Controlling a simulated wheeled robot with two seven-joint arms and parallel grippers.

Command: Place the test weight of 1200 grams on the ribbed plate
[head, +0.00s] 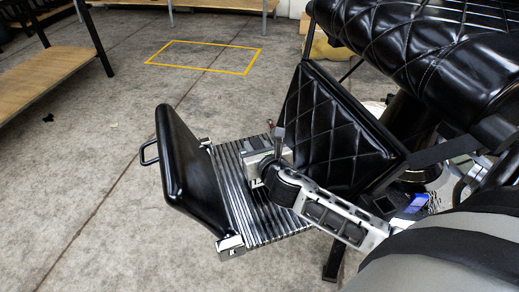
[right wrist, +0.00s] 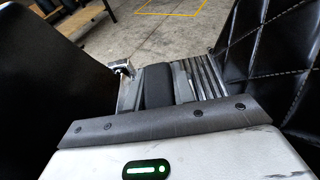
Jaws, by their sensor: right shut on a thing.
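The ribbed plate (head: 234,190) is the metal-and-black slatted footrest of the barber chair, between two black padded panels. My right gripper (head: 266,160) is over its right part, close to the quilted panel. It is shut on the test weight (head: 257,164), a small grey metal block with partly hidden dark figures on its face. Whether the weight touches the slats, I cannot tell. In the right wrist view the slats (right wrist: 207,78) show beyond my gripper's housing, and the weight cannot be made out clearly. My left gripper is not in view.
A smooth black panel (head: 188,172) rises left of the plate, and a quilted panel (head: 335,125) rises on its right. The black chair seat (head: 425,55) overhangs at upper right. A wooden-topped table (head: 45,75) stands at left. The plate's front part is bare.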

